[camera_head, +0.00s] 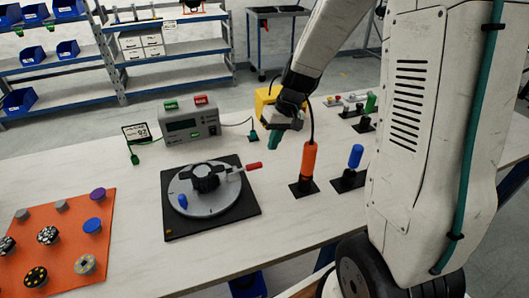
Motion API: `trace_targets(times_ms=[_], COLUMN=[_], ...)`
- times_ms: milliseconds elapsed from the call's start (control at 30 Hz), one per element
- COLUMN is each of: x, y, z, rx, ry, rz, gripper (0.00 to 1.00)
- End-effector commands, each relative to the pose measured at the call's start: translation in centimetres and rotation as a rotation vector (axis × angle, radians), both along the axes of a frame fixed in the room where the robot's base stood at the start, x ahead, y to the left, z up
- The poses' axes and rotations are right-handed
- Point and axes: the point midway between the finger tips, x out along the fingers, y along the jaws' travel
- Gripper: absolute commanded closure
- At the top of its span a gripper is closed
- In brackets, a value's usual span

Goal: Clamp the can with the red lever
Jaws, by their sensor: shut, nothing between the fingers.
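A grey round fixture (216,203) sits on a black square base (174,228) in the middle of the table. A dark, lobed can-like part (205,178) stands at its centre. The red lever (252,166) sticks out from the fixture to the right, roughly level, its metal arm reaching toward the dark part. I cannot tell whether the dark part is clamped. A blue knob (182,201) is at the fixture's left. My gripper (273,141), with green fingertips, is shut and empty, appearing above and right of the red lever, apart from it.
An orange-handled tool (308,161) and a blue-handled one (355,157) stand upright to the right. A grey control box (187,125) is behind, with a small sign (137,133). An orange mat (104,213) with several caps lies left. The front table strip is clear.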

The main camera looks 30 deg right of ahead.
Motion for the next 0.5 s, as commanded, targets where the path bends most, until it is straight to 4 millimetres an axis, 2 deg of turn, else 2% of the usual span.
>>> trace_targets(times_ms=[33,200,333,500], x=[-0.1,-0.7,-0.9,-1.0], y=[-1.2,-3.9,-5.0,-5.4], z=[0.7,2.3,2.9,3.2], rx=[0.000,0.000,0.000,0.001], ry=[-0.004,-0.004,-0.004,-0.003], rz=[-0.005,-0.004,-0.004,-0.001], gripper=[1.00,1.00,1.00,1.00])
